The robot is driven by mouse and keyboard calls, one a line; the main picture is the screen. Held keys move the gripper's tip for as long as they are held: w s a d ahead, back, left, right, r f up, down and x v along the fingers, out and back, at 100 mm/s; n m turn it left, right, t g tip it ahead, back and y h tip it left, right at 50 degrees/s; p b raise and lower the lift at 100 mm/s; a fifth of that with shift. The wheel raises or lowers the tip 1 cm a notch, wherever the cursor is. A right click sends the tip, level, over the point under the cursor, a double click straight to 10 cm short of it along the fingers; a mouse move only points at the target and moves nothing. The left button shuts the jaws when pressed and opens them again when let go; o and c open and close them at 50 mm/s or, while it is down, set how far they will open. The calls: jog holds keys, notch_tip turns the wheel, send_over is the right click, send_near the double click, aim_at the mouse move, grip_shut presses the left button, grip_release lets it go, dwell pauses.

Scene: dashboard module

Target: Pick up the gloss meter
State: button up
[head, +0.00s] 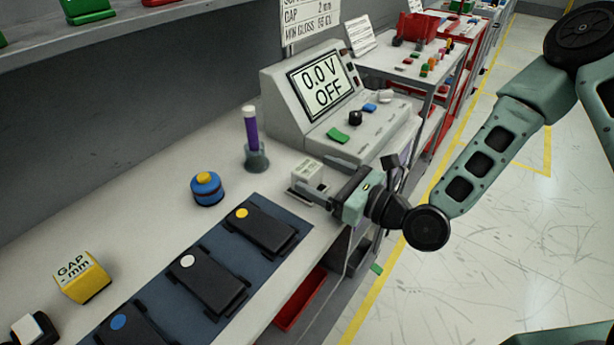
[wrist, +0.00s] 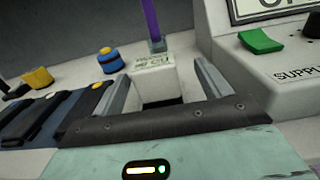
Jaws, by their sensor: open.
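The gloss meter appears to be the small white box with a printed label (head: 309,173), standing on the bench in front of the grey console. In the wrist view its labelled top (wrist: 155,63) shows between and just beyond my finger tips. The label is too small to read surely. My gripper (head: 314,196) is open and low over the bench, at the near side of the box. In the wrist view the two fingers (wrist: 161,80) stand apart on either side of the box, with gaps visible. Part of the box's lower body is hidden by the gripper in the head view.
The console (head: 345,115) with a green switch stands close behind the box. Black modules lie on a blue mat (head: 290,259). A yellow gap gauge (head: 82,279) sits farther left.

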aim_at(299, 169)
jog(key=x, duration=0.2)
jog(key=p+x, duration=0.1)
jog(key=x, duration=0.1)
jog(key=shift+s+a, duration=0.2)
jog(key=shift+a, duration=0.15)
jog(key=shift+w+a, duration=0.3)
jog(key=c, duration=1.2)
jog(key=shift+c, duration=0.2)
